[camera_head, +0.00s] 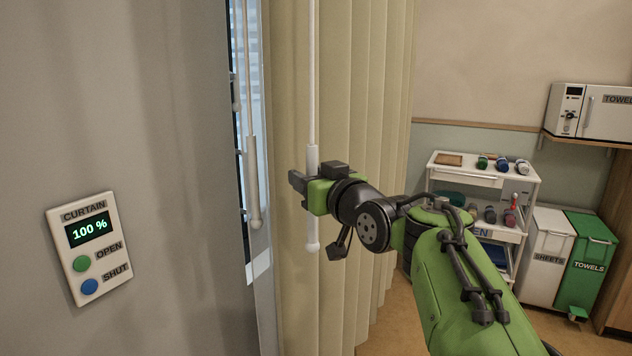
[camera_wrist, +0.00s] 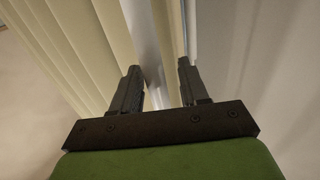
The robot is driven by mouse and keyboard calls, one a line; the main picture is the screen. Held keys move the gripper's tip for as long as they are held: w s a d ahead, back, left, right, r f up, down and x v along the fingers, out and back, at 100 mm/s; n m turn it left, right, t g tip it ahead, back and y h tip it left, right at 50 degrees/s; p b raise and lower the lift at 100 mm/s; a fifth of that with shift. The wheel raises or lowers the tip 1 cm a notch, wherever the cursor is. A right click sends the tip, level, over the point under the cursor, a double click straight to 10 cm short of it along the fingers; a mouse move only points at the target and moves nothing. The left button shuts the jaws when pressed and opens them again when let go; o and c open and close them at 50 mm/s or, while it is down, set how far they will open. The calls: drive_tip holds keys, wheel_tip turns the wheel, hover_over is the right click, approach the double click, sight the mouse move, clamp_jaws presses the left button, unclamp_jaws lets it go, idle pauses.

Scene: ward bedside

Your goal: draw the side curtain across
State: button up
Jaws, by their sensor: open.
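The beige pleated side curtain (camera_head: 345,120) hangs gathered beside the window. A white wand (camera_head: 312,160) with a thicker handle and rounded end hangs in front of it. My gripper (camera_head: 298,182) is at the upper part of this handle and hides a piece of it. In the wrist view, my gripper (camera_wrist: 160,82) is open, with the pale wand (camera_wrist: 146,40) passing between its fingers. The wand looks closer to the left finger; I cannot tell whether they touch. The curtain (camera_wrist: 60,50) also shows there, at the left.
A wall panel (camera_head: 88,248) marked CURTAIN reads 100 %, with a green OPEN and a blue SHUT button. A second wand (camera_head: 253,180) hangs by the window blind (camera_head: 256,60). A white trolley (camera_head: 465,175) and bins (camera_head: 550,255) stand at the right, beyond my arm.

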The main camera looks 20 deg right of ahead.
drive_tip(key=s+d, duration=0.1)
drive_tip(key=s, duration=1.4)
drive_tip(key=shift+s, duration=0.3)
drive_tip(key=s+a+f+g, duration=0.2)
drive_tip(key=a+f+g, duration=0.5)
drive_tip(key=f, duration=0.5)
drive_tip(key=s+a+f+g+h+p, duration=0.1)
drive_tip(key=s+a+f+g, duration=0.15)
drive_tip(key=s+f, duration=0.45)
drive_tip(key=s+a+f+g, duration=0.1)
drive_tip(key=s+f+g, duration=0.2)
drive_tip(key=s+f, duration=0.35)
wheel_tip(320, 180, up, 14)
drive_tip(key=p, duration=1.3)
drive_tip(key=shift+f+m, duration=0.2)
drive_tip(key=shift+m, duration=0.2)
